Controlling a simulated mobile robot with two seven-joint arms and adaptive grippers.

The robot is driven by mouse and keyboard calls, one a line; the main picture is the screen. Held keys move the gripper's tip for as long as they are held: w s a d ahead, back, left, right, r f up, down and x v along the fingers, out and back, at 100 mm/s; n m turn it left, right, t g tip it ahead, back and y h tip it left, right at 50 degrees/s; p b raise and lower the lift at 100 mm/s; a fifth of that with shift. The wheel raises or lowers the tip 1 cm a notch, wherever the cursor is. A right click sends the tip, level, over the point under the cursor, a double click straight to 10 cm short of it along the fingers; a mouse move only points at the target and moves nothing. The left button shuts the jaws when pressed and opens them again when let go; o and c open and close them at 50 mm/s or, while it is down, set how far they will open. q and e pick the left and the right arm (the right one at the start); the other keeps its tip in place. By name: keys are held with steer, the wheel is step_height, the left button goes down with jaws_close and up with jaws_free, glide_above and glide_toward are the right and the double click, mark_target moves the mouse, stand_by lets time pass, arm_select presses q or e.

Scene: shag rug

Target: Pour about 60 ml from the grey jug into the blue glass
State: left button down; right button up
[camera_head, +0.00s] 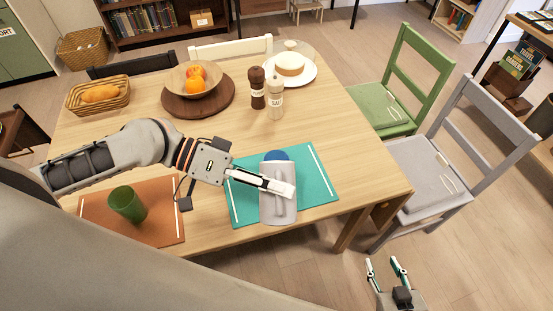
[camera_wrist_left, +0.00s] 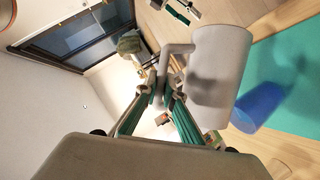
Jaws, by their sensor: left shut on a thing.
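The grey jug (camera_head: 277,211) is held in the air over the teal mat, strongly tilted, with one end by the blue glass. My left gripper (camera_head: 287,189) is shut on its handle; the wrist view shows the jug (camera_wrist_left: 220,65) and the fingers (camera_wrist_left: 167,97) on the handle. The blue glass (camera_head: 278,155) stands on the teal mat, mostly hidden behind the jug; it also shows in the wrist view (camera_wrist_left: 258,106). No liquid or stream is visible. My right gripper (camera_head: 386,268) is open and empty, off the table's front right.
The teal mat (camera_head: 318,186) lies at the table's front right. A green glass (camera_head: 126,204) stands on an orange mat (camera_head: 166,222) at left. Salt (camera_head: 275,98) and pepper (camera_head: 257,88) mills, a fruit bowl (camera_head: 177,91) and a cake plate (camera_head: 305,76) stand behind. Chairs flank the right side.

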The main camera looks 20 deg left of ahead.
mark_target(280, 214)
arm_select(q)
steer(key=shift+s+d+f+m, duration=0.1)
steer(key=shift+s+f+m, duration=0.2)
steer(key=shift+f, duration=0.1)
steer(key=shift+t, duration=0.3)
stand_by(0.4)
steer(key=shift+s+d+f+m+t+y, duration=0.2)
steer(key=shift+s+f+m, duration=0.15)
steer(key=shift+f, duration=0.25)
steer(key=shift+s+d+f+m+t+y, duration=0.1)
steer(key=shift+s+f+m+t, duration=0.15)
steer(key=shift+s+f, duration=0.25)
steer(key=shift+s+d+f+m+t, duration=0.3)
steer(key=shift+s+f+m, duration=0.1)
steer(key=shift+s+f, duration=0.3)
steer(key=s+d+f+m+t+y, duration=0.1)
steer(key=s+f+m+t, duration=0.2)
steer(key=s+f, duration=0.1)
steer(key=shift+s+d+f+m+p, duration=0.15)
steer(key=shift+d+f+m+p, duration=0.15)
steer(key=shift+f+m, duration=0.15)
